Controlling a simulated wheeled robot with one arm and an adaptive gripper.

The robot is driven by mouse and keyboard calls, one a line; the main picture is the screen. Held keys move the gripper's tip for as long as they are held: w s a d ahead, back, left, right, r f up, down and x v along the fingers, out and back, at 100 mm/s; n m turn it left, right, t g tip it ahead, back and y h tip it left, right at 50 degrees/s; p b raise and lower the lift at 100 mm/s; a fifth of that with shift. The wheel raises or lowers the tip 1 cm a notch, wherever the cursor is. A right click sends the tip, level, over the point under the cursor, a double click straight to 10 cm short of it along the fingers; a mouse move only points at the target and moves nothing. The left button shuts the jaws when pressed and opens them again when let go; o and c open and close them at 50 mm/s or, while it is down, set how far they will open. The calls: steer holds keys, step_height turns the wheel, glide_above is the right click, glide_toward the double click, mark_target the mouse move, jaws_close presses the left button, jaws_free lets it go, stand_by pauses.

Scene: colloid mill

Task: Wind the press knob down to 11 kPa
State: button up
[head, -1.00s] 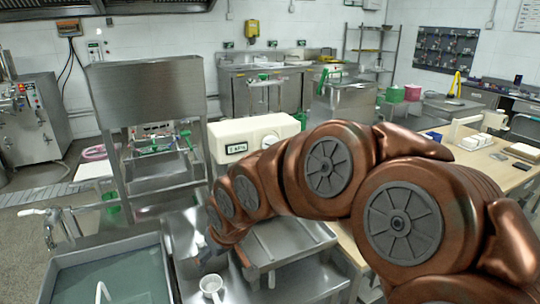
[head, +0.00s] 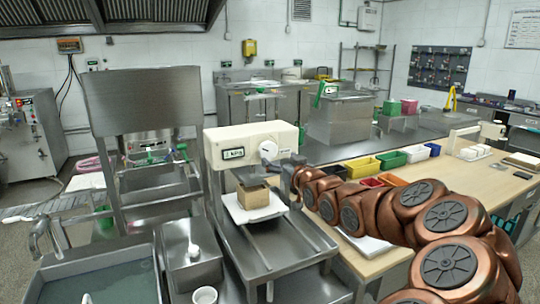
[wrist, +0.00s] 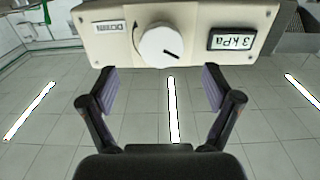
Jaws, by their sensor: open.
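The press (head: 222,141) is a cream box on a metal stand. Its face has a round white knob (head: 268,150) and a dark display (head: 232,153). In the wrist view the knob (wrist: 161,45) is large, with a dark pointer mark, and the display (wrist: 231,41) appears to read 3 kPa. My gripper (wrist: 158,88) is open and empty. Its two dark fingers are spread either side of the knob's line, apart from it.
A brown block (head: 253,196) sits on a white plate under the press head. Coloured bins (head: 362,167) stand on the wooden table (head: 480,180) to the right.

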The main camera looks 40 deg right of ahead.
mark_target(269, 152)
steer(key=shift+p+x, duration=0.6)
steer(key=shift+x, duration=2.85)
steer(key=c, duration=1.1)
steer(key=shift+c, duration=0.2)
steer(key=shift+a+m, duration=0.1)
steer(key=shift+m, duration=0.2)
